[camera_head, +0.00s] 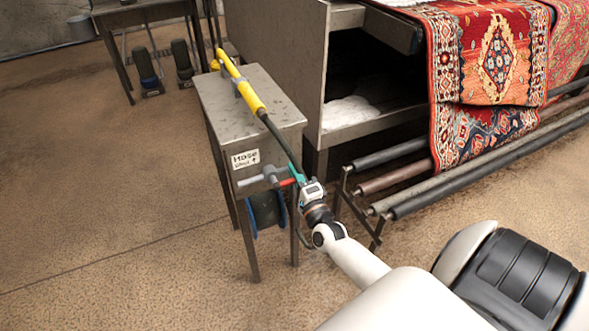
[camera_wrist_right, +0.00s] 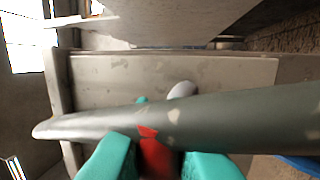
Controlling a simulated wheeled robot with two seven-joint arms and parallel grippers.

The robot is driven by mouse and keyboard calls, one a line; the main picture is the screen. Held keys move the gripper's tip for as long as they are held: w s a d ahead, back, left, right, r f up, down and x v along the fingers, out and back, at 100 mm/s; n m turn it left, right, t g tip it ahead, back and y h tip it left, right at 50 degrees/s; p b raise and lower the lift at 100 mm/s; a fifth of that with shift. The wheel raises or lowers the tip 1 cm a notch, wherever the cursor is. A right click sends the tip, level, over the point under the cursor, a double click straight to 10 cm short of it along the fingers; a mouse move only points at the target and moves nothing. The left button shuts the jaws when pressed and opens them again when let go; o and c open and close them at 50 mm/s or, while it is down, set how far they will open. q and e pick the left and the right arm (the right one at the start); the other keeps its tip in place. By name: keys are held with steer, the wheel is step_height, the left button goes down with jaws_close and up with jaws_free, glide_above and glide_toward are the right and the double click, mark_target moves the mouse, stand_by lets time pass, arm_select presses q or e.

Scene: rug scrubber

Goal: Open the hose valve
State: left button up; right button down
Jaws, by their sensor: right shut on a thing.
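The hose valve (camera_head: 268,176) is on the front of a small metal stand, a grey pipe fitting with a red handle (camera_head: 286,182) pointing right. My right gripper (camera_head: 296,177), with teal fingertips, is at the end of this handle. In the right wrist view, the red handle (camera_wrist_right: 156,157) sits between the two teal fingers, which are shut on it. A grey tube (camera_wrist_right: 210,122) crosses that view just beyond the fingers. My left gripper is in neither view.
The metal stand (camera_head: 225,118) has a "Hose" label and a yellow spray wand (camera_head: 240,84) on top, its dark tube reaching down near my gripper. A blue-edged reel (camera_head: 266,212) is below. Rollers (camera_head: 400,170) and a rug-covered bench (camera_head: 490,55) are to the right.

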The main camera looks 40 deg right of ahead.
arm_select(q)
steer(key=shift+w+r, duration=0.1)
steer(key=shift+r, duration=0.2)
arm_select(e)
steer(key=shift+f+m, duration=0.15)
steer(key=shift+m, duration=0.15)
steer(key=c, duration=1.4)
jaws_free()
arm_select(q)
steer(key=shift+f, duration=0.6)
arm_select(e)
steer(key=v, duration=1.2)
steer(key=shift+f, duration=0.1)
